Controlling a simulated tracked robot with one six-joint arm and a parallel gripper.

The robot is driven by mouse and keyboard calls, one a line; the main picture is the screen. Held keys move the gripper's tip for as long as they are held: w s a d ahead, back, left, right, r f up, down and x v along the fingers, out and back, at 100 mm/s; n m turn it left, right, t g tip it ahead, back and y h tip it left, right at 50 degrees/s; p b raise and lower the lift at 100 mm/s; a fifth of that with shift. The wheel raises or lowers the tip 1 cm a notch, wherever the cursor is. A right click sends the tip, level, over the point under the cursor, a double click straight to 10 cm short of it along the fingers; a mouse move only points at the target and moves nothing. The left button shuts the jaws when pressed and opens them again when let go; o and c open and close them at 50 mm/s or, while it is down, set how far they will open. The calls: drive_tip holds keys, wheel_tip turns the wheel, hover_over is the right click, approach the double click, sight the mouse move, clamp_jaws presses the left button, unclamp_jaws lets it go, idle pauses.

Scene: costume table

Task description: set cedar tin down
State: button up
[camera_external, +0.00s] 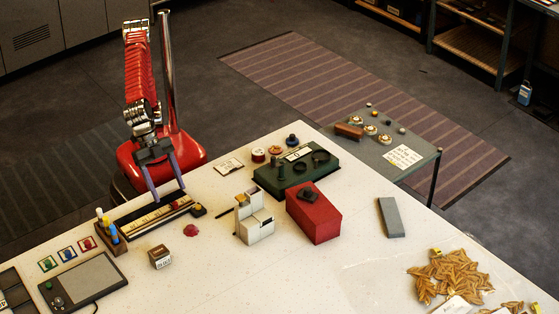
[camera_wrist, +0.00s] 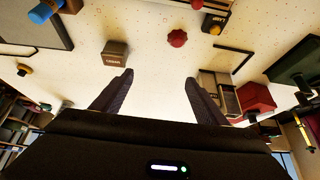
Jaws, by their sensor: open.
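A small brown box with a pale label, which looks like the cedar tin (camera_external: 159,257), stands on the white speckled table (camera_external: 285,275). It also shows in the wrist view (camera_wrist: 114,48), left of centre, with its label lettering too small to read surely. My gripper (camera_external: 168,195) hangs over the table's far left part, behind the tin and apart from it. Its two purple fingers are spread wide with nothing between them; the wrist view shows the same empty gap (camera_wrist: 160,78).
A red lump (camera_external: 191,230) lies right of the tin. A long tray (camera_external: 150,215) and a holder with coloured handles (camera_external: 110,238) stand near the gripper. A white stepped block (camera_external: 257,226) and a red box (camera_external: 314,215) stand further right. Bare table lies in front of them.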

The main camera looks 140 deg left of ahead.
drive_tip(key=s+a+r, duration=0.1)
drive_tip(key=s+a, duration=1)
drive_tip(key=a, duration=0.2)
drive_tip(key=s+a+f, duration=0.3)
drive_tip(key=s+a, duration=0.4)
drive_tip(key=s, duration=0.5)
drive_tip(key=shift+f, duration=0.3)
